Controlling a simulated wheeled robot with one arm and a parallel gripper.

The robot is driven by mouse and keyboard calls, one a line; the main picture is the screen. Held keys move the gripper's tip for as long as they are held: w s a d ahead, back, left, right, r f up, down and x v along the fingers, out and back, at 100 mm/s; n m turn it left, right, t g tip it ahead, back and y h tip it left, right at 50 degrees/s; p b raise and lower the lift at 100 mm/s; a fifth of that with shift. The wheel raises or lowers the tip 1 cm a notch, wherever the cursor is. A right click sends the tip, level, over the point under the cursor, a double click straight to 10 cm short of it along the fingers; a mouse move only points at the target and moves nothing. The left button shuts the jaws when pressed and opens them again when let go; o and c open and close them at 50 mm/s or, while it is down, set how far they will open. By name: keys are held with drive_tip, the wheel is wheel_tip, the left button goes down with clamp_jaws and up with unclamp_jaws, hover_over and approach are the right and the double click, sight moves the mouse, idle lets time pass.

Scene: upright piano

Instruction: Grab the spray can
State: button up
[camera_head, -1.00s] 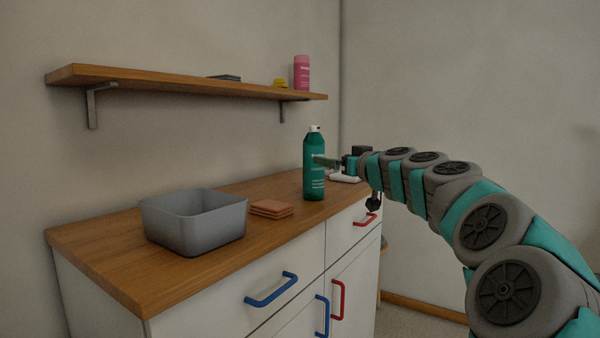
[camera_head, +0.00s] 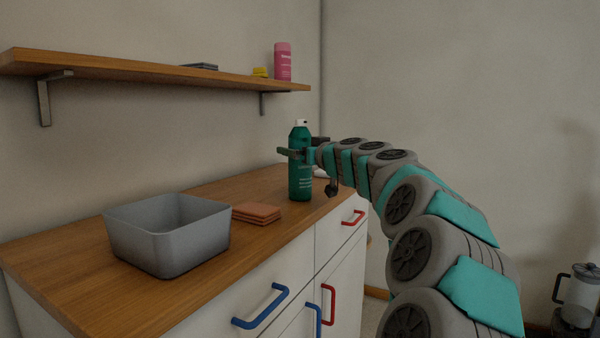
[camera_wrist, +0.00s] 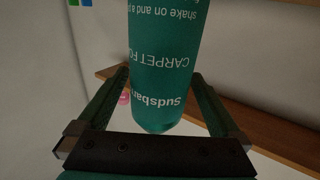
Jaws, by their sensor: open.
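The spray can (camera_head: 300,181) is a teal-green cylinder with a white cap, standing upright on the wooden counter. In the wrist view the can (camera_wrist: 163,50) appears upside down, with "CARPET" lettering, between the two open fingers of my gripper (camera_wrist: 160,72). Gaps show between the can and both fingers lower in that view. Contact at the fingertips is not clear.
A stack of orange-brown coasters (camera_head: 257,214) and a grey bin (camera_head: 168,249) stand left of the can on the counter (camera_head: 70,283). A wall shelf (camera_head: 140,69) above holds a pink can (camera_head: 283,62) and small items. A dark object (camera_head: 320,141) is behind my gripper.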

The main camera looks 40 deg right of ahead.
drive_tip(key=shift+w+d+r, duration=0.1)
drive_tip(key=shift+w+d, duration=0.05)
drive_tip(key=shift+w, duration=0.55)
drive_tip(key=shift+w+d, duration=0.1)
drive_tip(key=shift+w, duration=0.6)
drive_tip(key=shift+c, duration=0.2)
clamp_jaws()
